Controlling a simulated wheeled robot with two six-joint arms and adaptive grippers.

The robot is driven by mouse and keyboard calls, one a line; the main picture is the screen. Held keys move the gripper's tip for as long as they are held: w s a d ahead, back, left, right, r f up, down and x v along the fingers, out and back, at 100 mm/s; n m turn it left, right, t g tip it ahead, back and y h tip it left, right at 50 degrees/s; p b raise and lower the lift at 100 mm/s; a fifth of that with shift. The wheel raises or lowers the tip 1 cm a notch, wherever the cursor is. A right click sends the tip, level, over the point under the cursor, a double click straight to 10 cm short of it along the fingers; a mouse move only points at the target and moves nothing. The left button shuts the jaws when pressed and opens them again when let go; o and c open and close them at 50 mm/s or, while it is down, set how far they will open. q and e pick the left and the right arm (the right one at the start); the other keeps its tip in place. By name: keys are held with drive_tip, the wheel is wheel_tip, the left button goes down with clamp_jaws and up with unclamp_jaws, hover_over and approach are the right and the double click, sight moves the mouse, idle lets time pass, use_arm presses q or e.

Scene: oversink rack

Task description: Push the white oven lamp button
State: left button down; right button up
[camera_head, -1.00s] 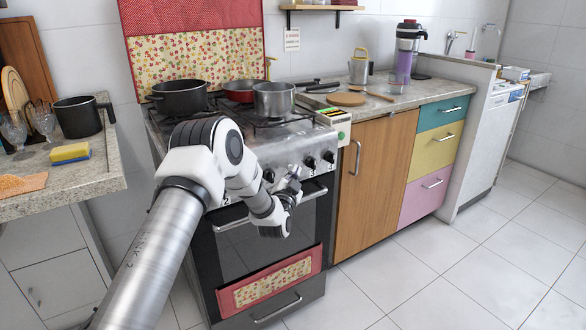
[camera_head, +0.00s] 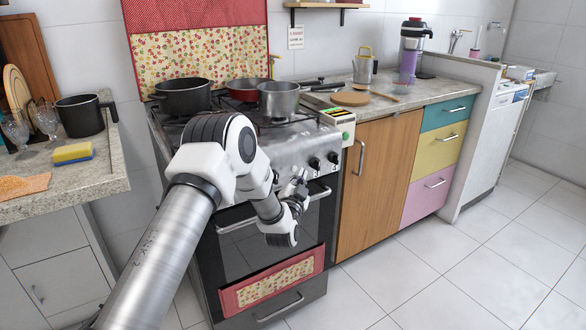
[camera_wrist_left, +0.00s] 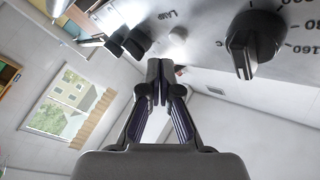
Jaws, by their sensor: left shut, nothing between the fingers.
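The oven's steel control panel (camera_head: 300,152) is on the front of the stove. In the left wrist view a small round white button (camera_wrist_left: 178,36) sits on the panel (camera_wrist_left: 205,25) beside printed letters that read like "LAMP". My left gripper (camera_wrist_left: 160,70) is shut and empty, with its tips just below the button in that view and apparently a short gap from it. The button cannot be made out in the head view. My right gripper is not in view.
The oven handle (camera_head: 236,223) runs below the panel. Pots, including a steel one (camera_head: 279,99), stand on the stove. The floor (camera_head: 450,250) at right is clear.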

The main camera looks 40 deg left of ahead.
use_arm(q)
drive_tip(key=d, duration=0.1)
drive_tip(key=s+d, duration=0.1)
drive_tip(key=d, duration=0.1)
drive_tip(key=shift+f, duration=0.1)
drive_tip(key=shift+d, duration=0.1)
idle(0.6)
idle(0.7)
